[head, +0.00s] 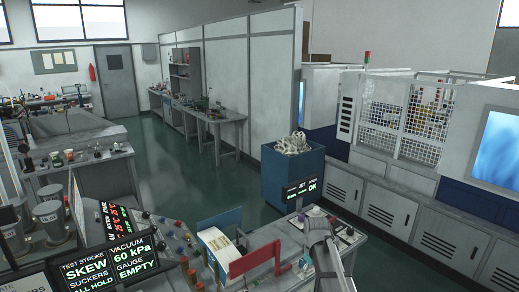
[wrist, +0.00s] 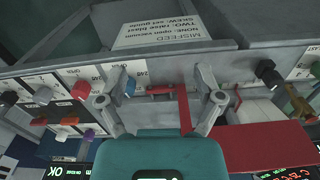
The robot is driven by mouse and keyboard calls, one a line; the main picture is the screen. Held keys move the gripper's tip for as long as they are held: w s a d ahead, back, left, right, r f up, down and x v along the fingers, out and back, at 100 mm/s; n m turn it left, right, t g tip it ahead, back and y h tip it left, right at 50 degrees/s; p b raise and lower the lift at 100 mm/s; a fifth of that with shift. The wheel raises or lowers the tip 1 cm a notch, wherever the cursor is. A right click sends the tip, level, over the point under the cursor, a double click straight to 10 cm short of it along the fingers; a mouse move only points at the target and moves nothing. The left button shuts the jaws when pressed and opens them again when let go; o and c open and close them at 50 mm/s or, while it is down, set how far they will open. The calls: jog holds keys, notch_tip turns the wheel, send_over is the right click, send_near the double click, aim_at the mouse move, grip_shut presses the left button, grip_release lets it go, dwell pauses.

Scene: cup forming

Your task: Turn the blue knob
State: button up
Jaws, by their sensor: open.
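In the wrist view a small blue knob (wrist: 129,86) sits on the white-labelled panel strip, just right of my gripper's left finger. My gripper (wrist: 157,95) is open, its two grey fingers apart, with a red lever (wrist: 184,108) and the panel edge showing between them. Nothing is held. I cannot tell whether the left finger touches the blue knob. In the head view my arm (head: 325,255) reaches over the bench at the lower right; the blue knob cannot be made out there.
A red knob (wrist: 80,88), dark knobs (wrist: 43,95) and a purple knob (wrist: 88,133) crowd the left. A black knob (wrist: 266,72) is at right. A sign (wrist: 160,32) reads MISFEED. A display (head: 110,262) reads SKEW, 60 kPa, EMPTY. Green floor (head: 165,175) is clear.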

jog(key=s+f+m+b, duration=0.3)
jog(key=s+f+b, duration=0.2)
jog(key=s, duration=0.3)
jog(key=s+f+m+b, duration=0.3)
jog(key=s+f+b, duration=0.2)
jog(key=s, duration=0.3)
jog(key=shift+s+a, duration=0.35)
jog(key=shift+a, duration=0.1)
jog(key=c, duration=0.4)
